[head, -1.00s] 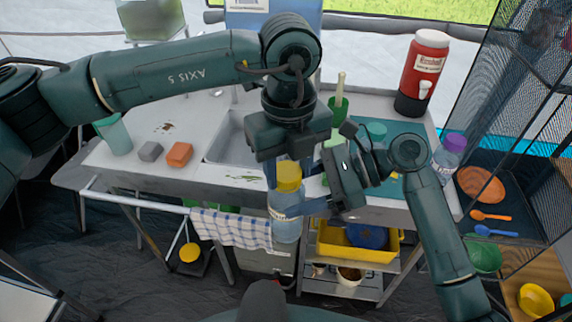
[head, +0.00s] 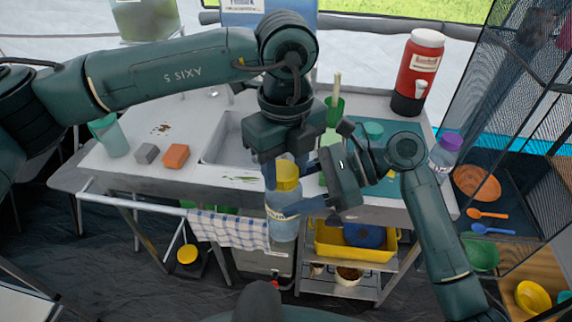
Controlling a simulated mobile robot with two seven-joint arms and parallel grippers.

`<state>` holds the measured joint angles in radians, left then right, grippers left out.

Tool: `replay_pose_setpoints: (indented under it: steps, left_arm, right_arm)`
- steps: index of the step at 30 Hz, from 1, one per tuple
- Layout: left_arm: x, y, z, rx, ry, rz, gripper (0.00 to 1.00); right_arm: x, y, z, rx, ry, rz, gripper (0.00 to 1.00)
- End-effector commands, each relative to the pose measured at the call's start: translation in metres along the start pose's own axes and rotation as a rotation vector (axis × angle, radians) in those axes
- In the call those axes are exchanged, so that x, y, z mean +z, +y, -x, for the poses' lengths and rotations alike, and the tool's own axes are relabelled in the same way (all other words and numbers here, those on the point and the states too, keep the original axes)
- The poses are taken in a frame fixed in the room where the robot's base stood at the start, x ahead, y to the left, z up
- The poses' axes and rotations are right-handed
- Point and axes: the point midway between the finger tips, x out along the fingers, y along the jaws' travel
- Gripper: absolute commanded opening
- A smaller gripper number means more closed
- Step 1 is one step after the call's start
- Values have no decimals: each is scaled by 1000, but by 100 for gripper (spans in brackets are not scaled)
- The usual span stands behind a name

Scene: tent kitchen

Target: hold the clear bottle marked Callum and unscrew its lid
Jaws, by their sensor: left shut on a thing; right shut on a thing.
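A clear bottle (head: 282,222) with a yellow lid (head: 287,177) is held upright in front of the sink counter. My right gripper (head: 297,207) reaches in from the right and is shut on the bottle's body below the lid. The lid sits on the bottle's top; I cannot tell how loose it is.
A second clear bottle with a purple lid (head: 452,141) stands at the counter's right end. A red jug (head: 420,65) stands behind it. A checked towel (head: 230,229) hangs in front, left of the bottle.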

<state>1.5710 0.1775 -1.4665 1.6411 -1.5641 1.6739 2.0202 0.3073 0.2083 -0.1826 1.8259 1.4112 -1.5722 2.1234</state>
Motion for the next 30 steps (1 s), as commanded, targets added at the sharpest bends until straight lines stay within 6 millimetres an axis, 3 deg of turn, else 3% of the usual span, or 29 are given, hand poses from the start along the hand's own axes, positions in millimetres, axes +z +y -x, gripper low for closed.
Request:
replay_pose_setpoints:
  steps: [12,25,30]
  left_arm:
    - [-1,1,18,1,1,-4,15]
    - [-1,0,20,-1,0,-2,16]
    - [0,0,35,-3,-1,-2,16]
  right_arm:
    - [-5,-2,2,-8,10,-14,0]
    - [-3,-1,0,-3,6,-7,0]
    - [-3,-1,0,-2,5,-6,0]
